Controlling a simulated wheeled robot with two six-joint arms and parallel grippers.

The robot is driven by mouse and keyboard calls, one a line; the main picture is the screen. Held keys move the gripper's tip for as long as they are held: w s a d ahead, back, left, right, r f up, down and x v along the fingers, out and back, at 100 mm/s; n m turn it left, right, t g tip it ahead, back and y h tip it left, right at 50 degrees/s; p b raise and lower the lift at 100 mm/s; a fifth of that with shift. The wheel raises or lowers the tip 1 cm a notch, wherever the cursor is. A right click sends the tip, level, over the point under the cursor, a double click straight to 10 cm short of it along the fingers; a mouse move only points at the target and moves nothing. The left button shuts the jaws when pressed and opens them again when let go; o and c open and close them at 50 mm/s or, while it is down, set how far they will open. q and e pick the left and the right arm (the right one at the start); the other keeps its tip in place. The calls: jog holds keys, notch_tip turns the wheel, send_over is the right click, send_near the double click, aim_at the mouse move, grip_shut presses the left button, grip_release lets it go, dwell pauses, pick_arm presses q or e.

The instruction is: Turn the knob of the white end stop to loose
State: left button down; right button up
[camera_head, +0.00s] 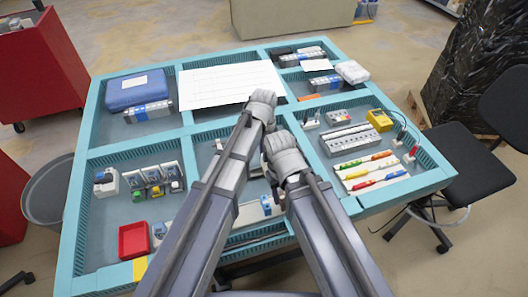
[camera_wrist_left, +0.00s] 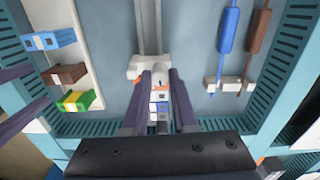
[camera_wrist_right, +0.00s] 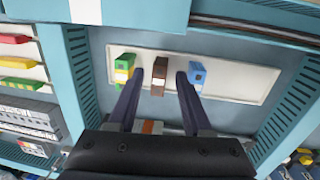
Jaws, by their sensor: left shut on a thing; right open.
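The white end stop (camera_wrist_left: 135,68) sits across the grey rail (camera_wrist_left: 149,30) in the left wrist view. My left gripper (camera_wrist_left: 159,76) is shut at its near side, on a small part between the fingertips that I take to be its knob; the fingers mostly hide it, so I cannot tell how it is turned. In the head view my left gripper (camera_head: 262,98) is over the middle of the table, with its fingertips hidden. My right gripper (camera_head: 284,150) is lower; its open fingers (camera_wrist_right: 160,75) are above a brown connector (camera_wrist_right: 159,82), with no visible grip.
A small white module with blue and orange parts (camera_wrist_left: 159,104) lies just below the end stop. Green (camera_wrist_right: 124,65) and blue (camera_wrist_right: 197,75) connectors flank the brown one on a white strip (camera_wrist_right: 230,78). Teal dividers (camera_head: 187,133) separate the compartments. A white sheet (camera_head: 225,84) lies behind my grippers.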

pick_arm(q)
jog(key=n, duration=0.8)
jog(key=shift+n, duration=0.3)
jog(key=n, duration=0.4)
jog(key=shift+n, duration=0.3)
jog(key=n, duration=0.4)
jog(key=shift+n, duration=0.3)
jog(key=n, duration=1.3)
jog(key=shift+n, duration=2.2)
